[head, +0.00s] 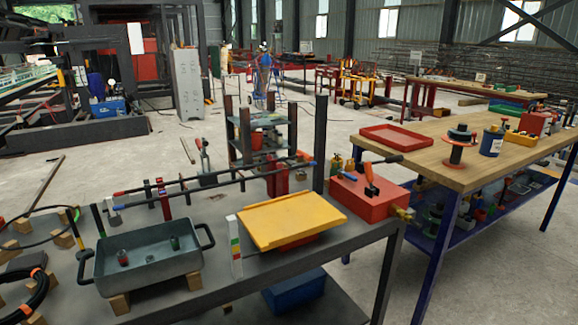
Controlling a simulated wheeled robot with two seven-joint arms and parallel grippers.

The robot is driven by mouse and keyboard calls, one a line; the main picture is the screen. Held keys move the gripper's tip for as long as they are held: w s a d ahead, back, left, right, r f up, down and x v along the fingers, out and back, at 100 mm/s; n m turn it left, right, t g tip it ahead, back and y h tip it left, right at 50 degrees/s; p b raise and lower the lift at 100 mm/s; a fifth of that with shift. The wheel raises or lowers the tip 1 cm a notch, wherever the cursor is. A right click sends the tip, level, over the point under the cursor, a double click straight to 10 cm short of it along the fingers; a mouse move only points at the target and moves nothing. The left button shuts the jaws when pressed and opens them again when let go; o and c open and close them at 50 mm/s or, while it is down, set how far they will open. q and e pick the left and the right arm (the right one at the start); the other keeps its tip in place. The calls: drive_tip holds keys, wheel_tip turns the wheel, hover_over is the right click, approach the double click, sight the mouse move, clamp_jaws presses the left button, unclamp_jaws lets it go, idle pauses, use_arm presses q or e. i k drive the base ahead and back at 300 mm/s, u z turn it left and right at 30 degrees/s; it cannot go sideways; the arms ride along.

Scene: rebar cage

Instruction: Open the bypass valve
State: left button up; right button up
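No part is clearly marked as the bypass valve. A red box-shaped unit (368,204) stands at the right end of the dark workbench (345,240). On top of it are an upright orange and black lever (371,180) and a small blue handle (349,176). A brass-coloured fitting (402,213) sticks out at its right side. A long black handle with a red end (377,159) lies above and behind the unit. I cannot tell which of these parts is the valve, or whether it is open. Neither of my grippers shows in the head view.
A yellow tray (291,219) sits left of the red unit. A grey two-handled pan (148,258) on wooden blocks and long horizontal bars (200,183) occupy the left. A wooden-topped table (455,150) with a red tray (396,137) stands right. Floor between the tables is open.

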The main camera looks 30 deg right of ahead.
sight(347, 175)
drive_tip(key=z, duration=0.55)
drive_tip(key=k, duration=0.65)
drive_tip(key=z, duration=1)
drive_tip(key=i, duration=1.35)
drive_tip(key=u, duration=1)
